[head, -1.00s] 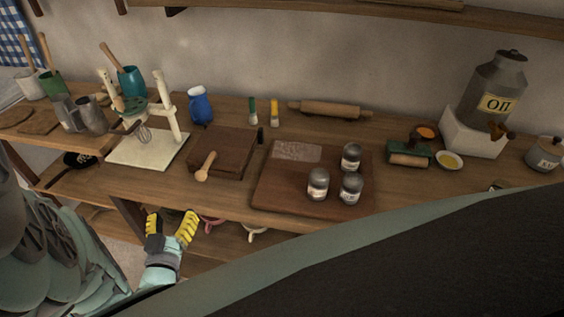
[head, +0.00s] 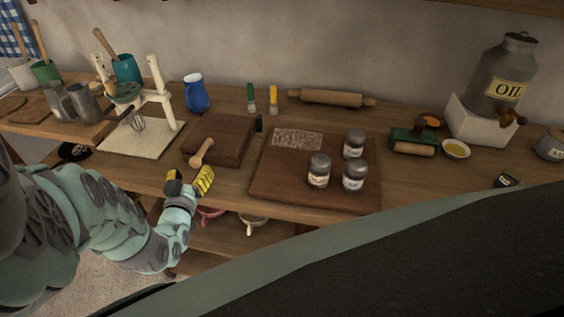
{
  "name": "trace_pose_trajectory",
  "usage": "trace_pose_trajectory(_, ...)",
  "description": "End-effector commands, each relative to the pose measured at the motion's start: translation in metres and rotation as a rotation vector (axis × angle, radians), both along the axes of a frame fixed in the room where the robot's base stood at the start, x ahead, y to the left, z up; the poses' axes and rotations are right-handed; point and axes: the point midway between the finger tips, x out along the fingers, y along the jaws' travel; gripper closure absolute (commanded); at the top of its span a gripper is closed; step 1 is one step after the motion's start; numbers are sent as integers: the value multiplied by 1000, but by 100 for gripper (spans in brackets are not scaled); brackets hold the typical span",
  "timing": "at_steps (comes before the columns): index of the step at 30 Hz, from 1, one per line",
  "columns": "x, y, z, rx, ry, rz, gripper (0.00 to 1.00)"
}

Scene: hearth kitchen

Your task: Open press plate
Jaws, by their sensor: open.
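The press (head: 223,136) is a dark brown, square wooden block lying flat on the counter. A light wooden handle (head: 201,152) sticks out from its front left edge towards me. A small dark upright piece (head: 259,124) stands at its right side. The plate looks level and closed down. My gripper (head: 189,181), with yellow finger pads, is open and empty. It is just in front of the counter's edge, below and slightly left of the handle's end, seemingly apart from it.
A brown board (head: 315,192) with several shakers (head: 319,170) lies to the right. Mugs hang below the counter edge.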

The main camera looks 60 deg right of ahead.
Motion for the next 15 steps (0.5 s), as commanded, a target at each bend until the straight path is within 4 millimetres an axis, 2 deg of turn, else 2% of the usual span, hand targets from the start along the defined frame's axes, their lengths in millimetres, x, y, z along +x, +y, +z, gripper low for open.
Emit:
trace_pose_trajectory(6, 8, -18, 1, -3, -1, -6, 35)
trace_pose_trajectory(15, 19, -34, 0, -1, -1, -5, 35)
